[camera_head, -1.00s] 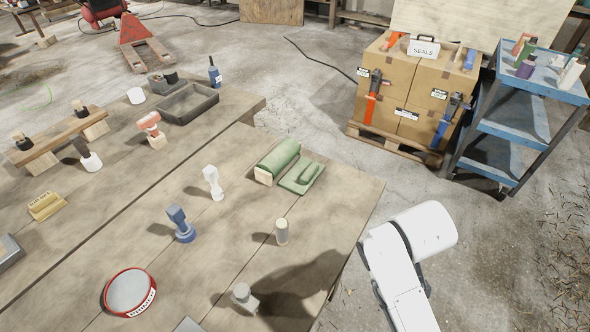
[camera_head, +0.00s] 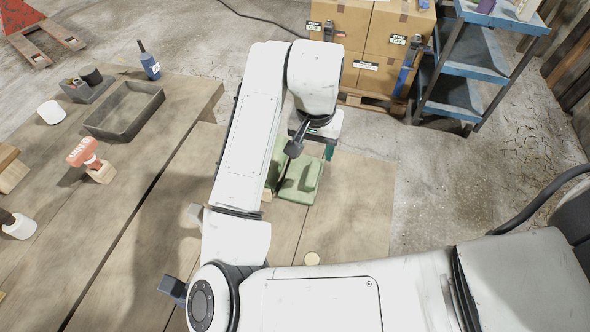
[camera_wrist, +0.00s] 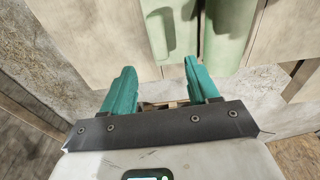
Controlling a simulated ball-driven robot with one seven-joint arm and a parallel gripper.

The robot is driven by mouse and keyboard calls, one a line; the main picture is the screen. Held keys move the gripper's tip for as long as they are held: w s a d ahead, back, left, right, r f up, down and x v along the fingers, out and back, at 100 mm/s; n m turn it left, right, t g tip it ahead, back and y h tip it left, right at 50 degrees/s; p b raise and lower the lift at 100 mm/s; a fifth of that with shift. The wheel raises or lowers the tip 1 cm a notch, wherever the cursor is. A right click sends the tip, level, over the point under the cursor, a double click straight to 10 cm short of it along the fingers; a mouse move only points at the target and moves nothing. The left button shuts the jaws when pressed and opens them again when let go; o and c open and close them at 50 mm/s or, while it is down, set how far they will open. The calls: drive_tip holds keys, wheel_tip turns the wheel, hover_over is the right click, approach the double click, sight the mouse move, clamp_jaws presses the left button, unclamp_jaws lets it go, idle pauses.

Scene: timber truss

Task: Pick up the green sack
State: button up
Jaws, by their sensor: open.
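Two green things lie side by side near the table's right edge: a flat pad with a raised long grip (camera_head: 301,184) and a rounded roll (camera_head: 275,165). I cannot tell for sure which is the green sack. My arm hides part of both in the head view. In the wrist view, the pad (camera_wrist: 168,30) and the roll (camera_wrist: 230,35) show at the top, beyond the fingertips. My gripper (camera_wrist: 160,68) has teal fingers spread apart with nothing between them. In the head view my gripper (camera_head: 328,150) is above the table's far edge, by the green things.
The wooden table (camera_head: 350,200) is bare right of the green things. A small round-topped piece (camera_head: 312,258) stands nearer. Boxes (camera_head: 385,40) on a pallet and a blue cart (camera_head: 470,65) stand beyond.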

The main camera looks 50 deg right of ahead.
hover_over(313, 173)
drive_tip(key=f, duration=0.5)
drive_tip(key=shift+a, duration=0.2)
drive_tip(key=shift+d+f+p, duration=0.15)
drive_tip(key=shift+f+p, duration=0.5)
drive_tip(key=shift+f, duration=2)
drive_tip(key=shift+c, duration=0.3)
clamp_jaws()
